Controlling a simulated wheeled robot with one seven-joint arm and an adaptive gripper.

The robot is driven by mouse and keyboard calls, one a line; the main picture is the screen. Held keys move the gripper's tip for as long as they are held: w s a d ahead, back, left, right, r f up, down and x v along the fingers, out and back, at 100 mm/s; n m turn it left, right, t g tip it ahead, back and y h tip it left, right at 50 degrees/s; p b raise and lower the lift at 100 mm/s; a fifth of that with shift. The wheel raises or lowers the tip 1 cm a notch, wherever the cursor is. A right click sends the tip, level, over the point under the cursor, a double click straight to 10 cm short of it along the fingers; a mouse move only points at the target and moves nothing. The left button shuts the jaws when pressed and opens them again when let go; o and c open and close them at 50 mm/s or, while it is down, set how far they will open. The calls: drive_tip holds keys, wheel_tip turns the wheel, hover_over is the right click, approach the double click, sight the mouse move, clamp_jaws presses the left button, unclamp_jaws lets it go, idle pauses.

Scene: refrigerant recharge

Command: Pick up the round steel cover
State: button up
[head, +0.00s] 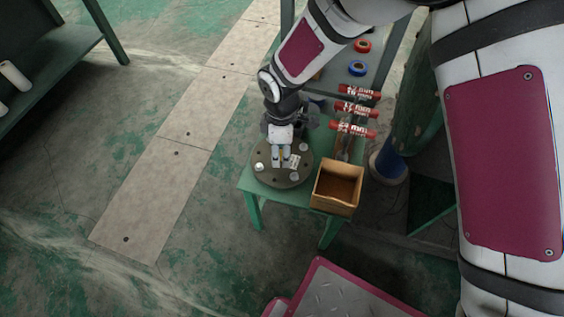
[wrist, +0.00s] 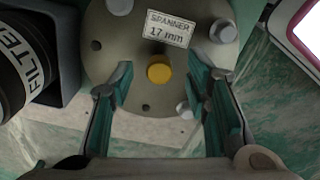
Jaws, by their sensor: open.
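The round steel cover (head: 276,181) is a grey disc lying flat on the small green table, with several bolts, some small holes and a label. In the wrist view the cover (wrist: 130,45) fills the upper middle; its label (wrist: 168,28) reads "SPANNER 17 mm". A yellow round piece (wrist: 159,72) sits near its middle. My gripper (head: 281,160) is over the cover, pointing down. In the wrist view my gripper (wrist: 159,66) is open, with one finger on each side of the yellow piece and nothing between the pads. Whether the fingertips touch the cover is unclear.
A wooden open box (head: 337,190) stands right of the cover. Several red-labelled spanners (head: 355,108) lie behind it, with red (head: 362,46) and blue (head: 357,68) rings farther back. A black filter canister (wrist: 22,60) is close on the left in the wrist view.

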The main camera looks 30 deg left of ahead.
sight(281, 153)
drive_tip(key=shift+f, duration=0.3)
clamp_jaws()
drive_tip(key=shift+w+r, duration=0.1)
wheel_tip(281, 153, up, 10)
drive_tip(key=p, duration=0.4)
